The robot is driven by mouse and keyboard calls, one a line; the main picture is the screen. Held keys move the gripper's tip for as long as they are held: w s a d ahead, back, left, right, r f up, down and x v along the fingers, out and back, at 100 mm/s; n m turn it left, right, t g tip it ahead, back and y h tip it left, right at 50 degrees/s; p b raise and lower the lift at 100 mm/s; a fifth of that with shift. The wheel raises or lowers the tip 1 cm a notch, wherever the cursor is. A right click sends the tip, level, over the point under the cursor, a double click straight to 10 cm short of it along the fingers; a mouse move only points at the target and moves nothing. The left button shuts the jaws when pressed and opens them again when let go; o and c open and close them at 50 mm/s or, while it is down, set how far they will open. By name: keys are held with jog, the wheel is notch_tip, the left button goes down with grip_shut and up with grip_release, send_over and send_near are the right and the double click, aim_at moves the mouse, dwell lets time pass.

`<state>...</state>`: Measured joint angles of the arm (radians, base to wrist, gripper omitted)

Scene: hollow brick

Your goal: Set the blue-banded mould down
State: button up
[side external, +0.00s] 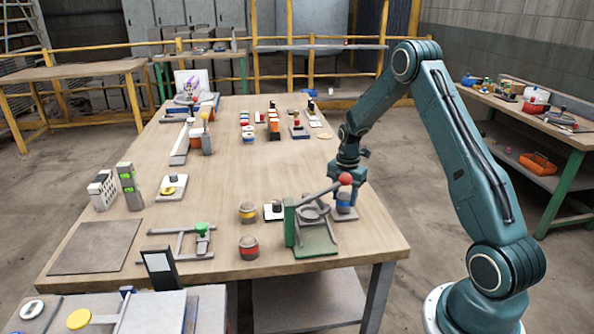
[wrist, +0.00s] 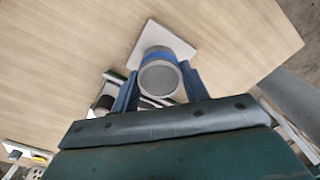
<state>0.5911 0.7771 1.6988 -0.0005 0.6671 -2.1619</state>
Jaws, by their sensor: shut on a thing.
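The blue-banded mould (wrist: 160,72) is a round grey cylinder with a blue band and a pale grey top. In the wrist view it sits between the two fingers of my gripper (wrist: 160,88), which is shut on it. A white square plate (wrist: 179,36) shows beneath and behind it; I cannot tell whether the mould touches it. In the side view my gripper (side external: 346,190) points down at the table's right side, with the mould (side external: 344,201) under it. A red ball knob and lever partly hide the fingers there.
A green press (side external: 316,246) with a grey lever stands close left of my gripper. A yellow-banded mould (side external: 247,212) and a red-banded mould (side external: 248,248) stand further left.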

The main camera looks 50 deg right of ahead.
aim_at(344, 196)
jog(key=shift+f, duration=0.25)
jog(key=shift+f, duration=0.15)
jog(key=o, duration=1.3)
notch_tip(344, 196, up, 12)
jog(key=shift+r, duration=0.2)
dwell(0.3)
